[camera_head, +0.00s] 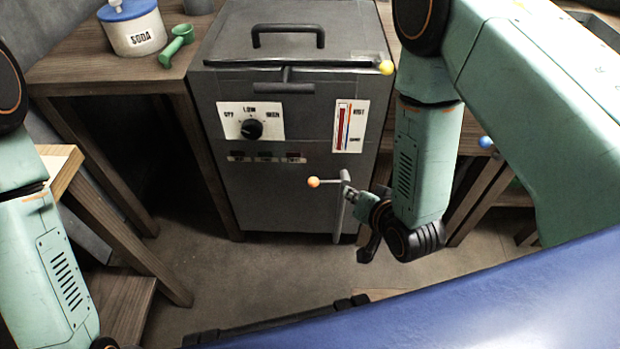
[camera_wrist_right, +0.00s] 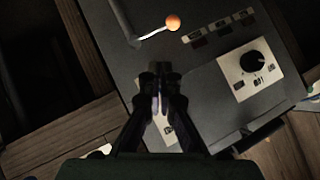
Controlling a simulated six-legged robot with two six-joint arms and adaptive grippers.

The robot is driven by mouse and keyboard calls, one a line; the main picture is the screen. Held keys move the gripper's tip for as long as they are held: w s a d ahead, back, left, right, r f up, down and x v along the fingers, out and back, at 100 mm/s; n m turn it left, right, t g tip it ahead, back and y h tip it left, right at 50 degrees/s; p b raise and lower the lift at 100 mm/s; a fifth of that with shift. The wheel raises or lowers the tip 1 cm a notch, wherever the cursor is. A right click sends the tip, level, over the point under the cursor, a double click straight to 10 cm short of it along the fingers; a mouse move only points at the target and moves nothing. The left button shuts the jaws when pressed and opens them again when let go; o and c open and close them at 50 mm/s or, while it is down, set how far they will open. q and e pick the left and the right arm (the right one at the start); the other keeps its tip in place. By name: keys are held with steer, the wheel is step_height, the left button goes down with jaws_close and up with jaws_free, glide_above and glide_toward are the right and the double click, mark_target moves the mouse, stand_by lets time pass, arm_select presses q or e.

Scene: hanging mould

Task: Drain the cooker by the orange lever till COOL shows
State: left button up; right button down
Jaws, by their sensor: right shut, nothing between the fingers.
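The cooker (camera_head: 285,110) is a dark grey box with a lid handle. Its orange lever knob (camera_head: 313,182) sits on a thin rod, joined to a vertical pipe (camera_head: 339,218) low on the front. The knob also shows in the right wrist view (camera_wrist_right: 173,22). The gauge (camera_head: 348,126) has a tall red bar; its small lettering is hard to read. My right gripper (camera_head: 348,190) is by the pipe, right of the knob; in the wrist view its fingers (camera_wrist_right: 161,78) are together and empty, apart from the knob. My left gripper is out of view.
A dial panel (camera_head: 250,122) and a row of small dark labels (camera_head: 266,157) are on the cooker front. A yellow ball (camera_head: 386,67) is at the lid's edge. A SODA jar (camera_head: 133,28) and green scoop (camera_head: 175,45) stand on the left table (camera_head: 100,68).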

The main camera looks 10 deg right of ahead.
arm_select(q)
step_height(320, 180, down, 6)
steer(key=b, duration=0.5)
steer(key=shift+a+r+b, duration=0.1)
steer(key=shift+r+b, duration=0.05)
steer(key=shift+b, duration=0.15)
arm_select(e)
steer(key=w+a+f+m+t, duration=0.1)
steer(key=w+a+f, duration=0.2)
steer(key=w+f, duration=0.4)
steer(key=w, duration=0.3)
steer(key=shift+w+a, duration=0.35)
